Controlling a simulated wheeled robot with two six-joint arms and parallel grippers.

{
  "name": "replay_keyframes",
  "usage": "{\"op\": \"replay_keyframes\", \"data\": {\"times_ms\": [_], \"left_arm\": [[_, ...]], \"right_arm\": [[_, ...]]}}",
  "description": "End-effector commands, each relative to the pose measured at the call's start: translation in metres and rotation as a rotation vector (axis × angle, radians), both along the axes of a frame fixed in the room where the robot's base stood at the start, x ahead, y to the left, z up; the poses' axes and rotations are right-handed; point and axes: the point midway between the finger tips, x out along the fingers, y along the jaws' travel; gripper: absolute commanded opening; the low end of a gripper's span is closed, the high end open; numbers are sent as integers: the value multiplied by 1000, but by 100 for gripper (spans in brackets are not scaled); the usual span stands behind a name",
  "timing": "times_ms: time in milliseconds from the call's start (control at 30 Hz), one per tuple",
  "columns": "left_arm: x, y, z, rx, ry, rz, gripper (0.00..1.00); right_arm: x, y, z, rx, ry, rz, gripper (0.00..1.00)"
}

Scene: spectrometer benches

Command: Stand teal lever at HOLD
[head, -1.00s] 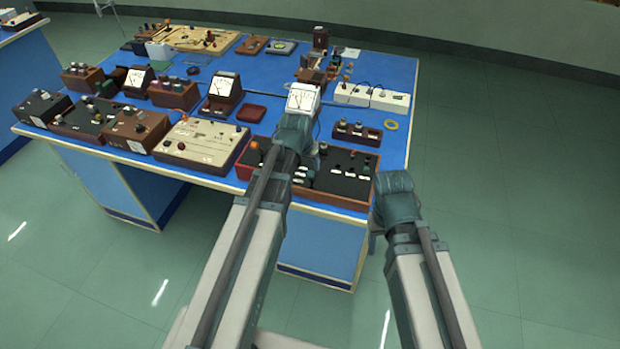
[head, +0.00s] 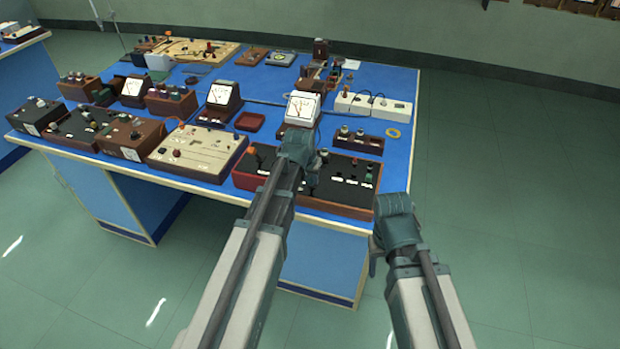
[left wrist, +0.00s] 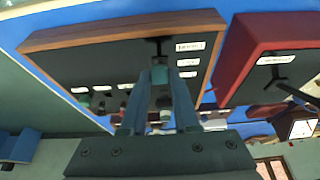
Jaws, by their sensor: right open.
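In the left wrist view the teal lever (left wrist: 159,73) rises from a dark stem on a black-topped, wood-edged panel (left wrist: 100,62). Three white labels (left wrist: 188,62) stand in a row beside it; their words are too small to read. The fingertips of my left gripper (left wrist: 158,84) lie at either side of the lever's teal end; whether they press on it cannot be told. In the head view my left wrist covers the lever, and the panel (head: 345,168) shows at the bench's front right. My right gripper (head: 374,262) is open, off the bench's front right corner.
A red-edged box (head: 243,182) with a black top and another lever stands beside the panel. A white meter (head: 301,108) and a small wooden box with knobs (head: 358,141) stand behind. A beige instrument (head: 197,152) is to the left. The floor on the right is clear.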

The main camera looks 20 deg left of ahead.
Motion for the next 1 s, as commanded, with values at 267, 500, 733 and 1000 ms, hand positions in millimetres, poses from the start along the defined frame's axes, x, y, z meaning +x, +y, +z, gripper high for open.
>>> {"op": "replay_keyframes", "data": {"times_ms": [267,500,733,1000], "left_arm": [[0,0,0,0,0,0,0],[13,0,7,2,85,0,0],[34,-1,8,12,331,-1,0],[38,-1,6,17,483,-1,0]], "right_arm": [[0,0,0,0,0,0,57],[0,0,13,0,0,0,57],[0,0,24,0,0,0,57],[0,0,22,0,0,0,57]]}}
